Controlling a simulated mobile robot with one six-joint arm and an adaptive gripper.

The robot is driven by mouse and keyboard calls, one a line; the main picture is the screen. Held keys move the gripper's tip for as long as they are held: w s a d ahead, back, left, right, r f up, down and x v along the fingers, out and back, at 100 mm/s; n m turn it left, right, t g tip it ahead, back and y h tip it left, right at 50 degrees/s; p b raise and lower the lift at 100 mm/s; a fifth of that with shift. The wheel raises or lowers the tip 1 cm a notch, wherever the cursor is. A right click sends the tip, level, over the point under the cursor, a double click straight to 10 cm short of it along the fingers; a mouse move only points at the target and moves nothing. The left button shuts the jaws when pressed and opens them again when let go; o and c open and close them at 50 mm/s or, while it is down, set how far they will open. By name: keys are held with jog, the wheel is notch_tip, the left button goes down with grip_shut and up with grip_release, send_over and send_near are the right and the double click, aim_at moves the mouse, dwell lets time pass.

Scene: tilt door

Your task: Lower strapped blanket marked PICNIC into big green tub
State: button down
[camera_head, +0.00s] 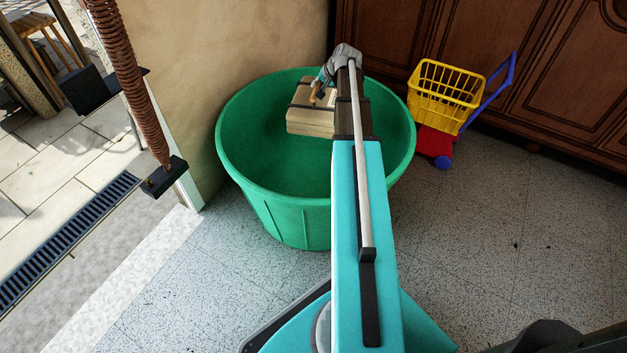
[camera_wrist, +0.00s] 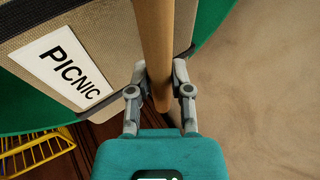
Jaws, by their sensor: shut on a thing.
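The big green tub (camera_head: 290,215) stands on the floor against the beige wall. The folded beige blanket (camera_head: 310,122) with dark straps shows over the tub's opening, partly hidden behind my arm. Its white label reading PICNIC (camera_wrist: 66,68) faces the wrist camera. My gripper (camera_head: 325,88) is at the top of the blanket. In the wrist view my gripper (camera_wrist: 160,85) is shut on the blanket's round wooden handle (camera_wrist: 153,40), one finger on each side. I cannot tell whether the blanket touches the tub floor.
A toy trolley with a yellow basket (camera_head: 441,95) stands right of the tub, before dark wooden cabinets (camera_head: 570,70). A rust-coloured spring (camera_head: 130,80) with a black bracket hangs at the doorway on the left.

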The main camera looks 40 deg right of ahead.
jog(key=shift+f+b, duration=2.2)
jog(key=shift+f, duration=0.2)
jog(key=shift+c, duration=2.3)
grip_release()
jog(key=shift+w, duration=0.1)
